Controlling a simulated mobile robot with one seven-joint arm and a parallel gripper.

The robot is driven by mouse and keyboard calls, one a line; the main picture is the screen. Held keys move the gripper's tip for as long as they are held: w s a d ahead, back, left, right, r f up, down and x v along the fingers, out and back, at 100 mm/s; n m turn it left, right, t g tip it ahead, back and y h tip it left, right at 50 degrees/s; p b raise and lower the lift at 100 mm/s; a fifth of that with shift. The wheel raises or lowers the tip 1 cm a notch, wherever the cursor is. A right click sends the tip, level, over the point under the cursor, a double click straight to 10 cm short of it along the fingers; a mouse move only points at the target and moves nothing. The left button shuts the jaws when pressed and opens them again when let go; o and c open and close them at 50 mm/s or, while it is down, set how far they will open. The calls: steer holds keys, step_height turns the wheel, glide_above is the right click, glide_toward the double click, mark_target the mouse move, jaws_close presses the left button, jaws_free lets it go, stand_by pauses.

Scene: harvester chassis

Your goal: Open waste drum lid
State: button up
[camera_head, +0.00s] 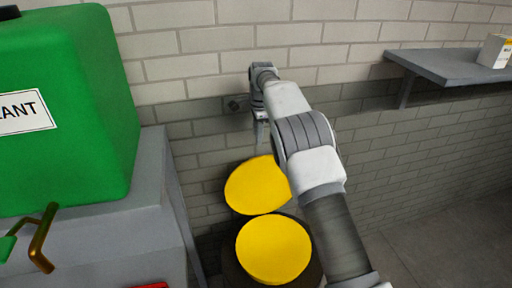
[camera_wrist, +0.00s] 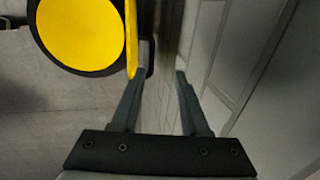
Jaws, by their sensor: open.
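The waste drum stands by the brick wall, with a dark rim (camera_head: 229,267) around a round yellow face (camera_head: 273,249). Its yellow lid (camera_head: 258,185) is tilted up behind that face, towards the wall. In the wrist view the lid (camera_wrist: 131,38) shows nearly edge-on as a thin yellow strip beside the round yellow face (camera_wrist: 82,32). My gripper (camera_wrist: 160,72) is open, with nothing between its fingers. Its left fingertip is close to the lid's edge; I cannot tell whether they touch. In the head view the fingers point down at the lid's top edge, partly hidden.
A green tank (camera_head: 75,100) stands on a grey cabinet (camera_head: 160,165) to the left, with a brass-coloured handle (camera_head: 42,240) in front. A grey shelf (camera_head: 450,66) with a small box (camera_head: 496,51) is on the wall at right. The floor at lower right is clear.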

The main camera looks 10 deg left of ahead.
steer(key=v, duration=0.6)
steer(key=s+d+r+n+t, duration=0.2)
steer(key=s+d+r+n, duration=0.4)
steer(key=s+d+r, duration=1.05)
steer(key=s+d+f+n, duration=0.2)
steer(key=s, duration=0.7)
steer(key=s+d+f+n+t, duration=0.1)
steer(key=s+d+f+n, duration=0.1)
steer(key=s, duration=0.7)
steer(key=s+d+f+n+h, duration=0.1)
steer(key=s+d+f+n, duration=0.1)
steer(key=s, duration=0.7)
steer(key=shift+d+f+n, duration=0.4)
steer(key=shift+d+n, duration=0.05)
steer(key=shift+n, duration=0.35)
